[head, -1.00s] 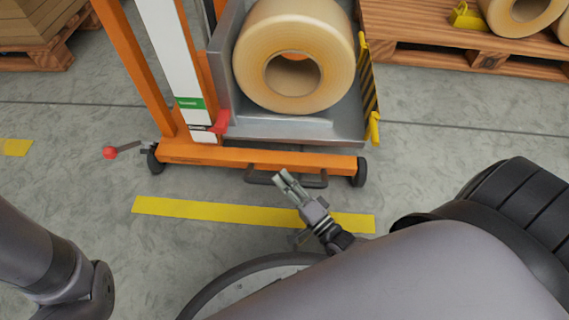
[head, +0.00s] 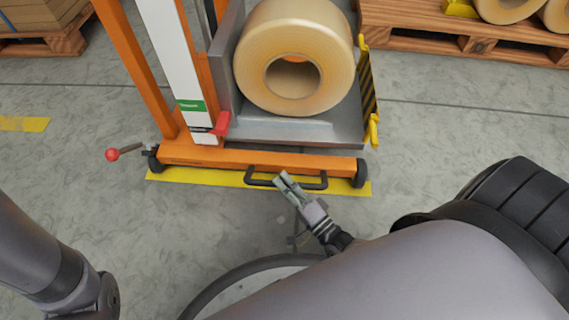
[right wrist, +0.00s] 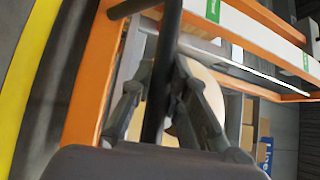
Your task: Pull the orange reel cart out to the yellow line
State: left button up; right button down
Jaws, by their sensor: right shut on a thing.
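The orange reel cart (head: 225,155) stands upright with a large tan reel (head: 252,75) on its grey platform. Its front beam is over the back edge of the yellow line (head: 215,182), and its front wheels are at the line. A dark bar handle (head: 262,182) sticks out from the beam. My right gripper (head: 284,180) is shut on this handle; the right wrist view shows the fingers around the dark bar (right wrist: 158,90). The yellow line also shows in the right wrist view (right wrist: 28,75). My left gripper is out of view; only part of my left arm shows.
A red-knobbed lever (head: 113,154) sticks out at the cart's left. A yellow-black striped guard (head: 368,88) is on the platform's right side. Pallets stand at the back left (head: 60,40) and back right (head: 480,45). The grey floor in front of the line is clear.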

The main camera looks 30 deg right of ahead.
jog(key=c, duration=1.5)
grip_release()
jog(key=shift+c, duration=0.2)
jog(key=shift+r, duration=0.1)
